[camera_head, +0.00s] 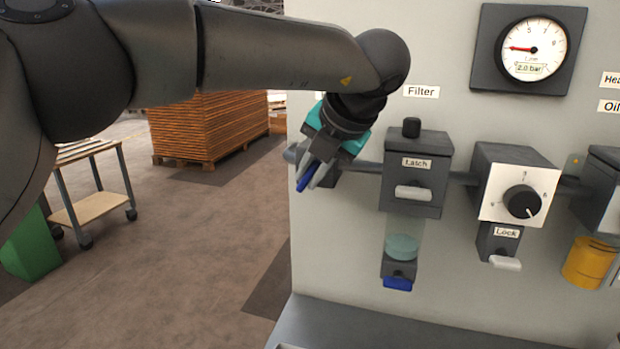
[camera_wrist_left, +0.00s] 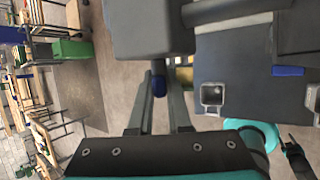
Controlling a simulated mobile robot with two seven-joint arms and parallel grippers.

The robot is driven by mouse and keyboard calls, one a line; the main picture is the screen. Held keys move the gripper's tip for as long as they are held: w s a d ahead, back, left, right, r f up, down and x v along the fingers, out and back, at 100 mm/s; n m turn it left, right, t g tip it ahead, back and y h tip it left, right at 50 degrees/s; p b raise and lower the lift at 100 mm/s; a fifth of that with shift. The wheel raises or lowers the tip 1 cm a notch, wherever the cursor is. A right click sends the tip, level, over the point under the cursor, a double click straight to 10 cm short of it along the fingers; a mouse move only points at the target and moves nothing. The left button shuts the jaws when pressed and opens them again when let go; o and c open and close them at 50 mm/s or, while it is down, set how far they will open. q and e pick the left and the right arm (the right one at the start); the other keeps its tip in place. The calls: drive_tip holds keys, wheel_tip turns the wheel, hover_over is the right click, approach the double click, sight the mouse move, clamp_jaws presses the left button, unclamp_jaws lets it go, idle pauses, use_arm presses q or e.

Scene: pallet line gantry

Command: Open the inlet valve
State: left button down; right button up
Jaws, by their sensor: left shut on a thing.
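The inlet valve sits at the left end of the grey pipe line on the panel, mostly hidden behind my left gripper in the head view. In the left wrist view its dark body (camera_wrist_left: 140,28) fills the top middle, and the rounded end of its blue handle (camera_wrist_left: 159,86) shows between my fingers. My left gripper (camera_head: 314,180) is shut on this blue handle; it also shows in the left wrist view (camera_wrist_left: 159,110), one finger on each side of the handle. How far the handle is turned cannot be told.
Right of the valve are the filter unit (camera_head: 415,152) with a white latch, a regulator with a black knob (camera_head: 522,201), and a yellow bowl (camera_head: 588,263). The gauge (camera_head: 533,50) reads about 2.0 bar. A ledge (camera_head: 400,325) runs below. A cart (camera_head: 88,207) stands left.

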use_arm(q)
drive_tip(key=shift+y, duration=0.5)
drive_tip(key=c, duration=0.9)
unclamp_jaws()
drive_tip(key=shift+o, duration=0.2)
drive_tip(key=v, duration=1.5)
drive_tip(key=shift+s+p, duration=0.35)
drive_tip(key=shift+p, duration=0.05)
drive_tip(key=shift+o, duration=0.4)
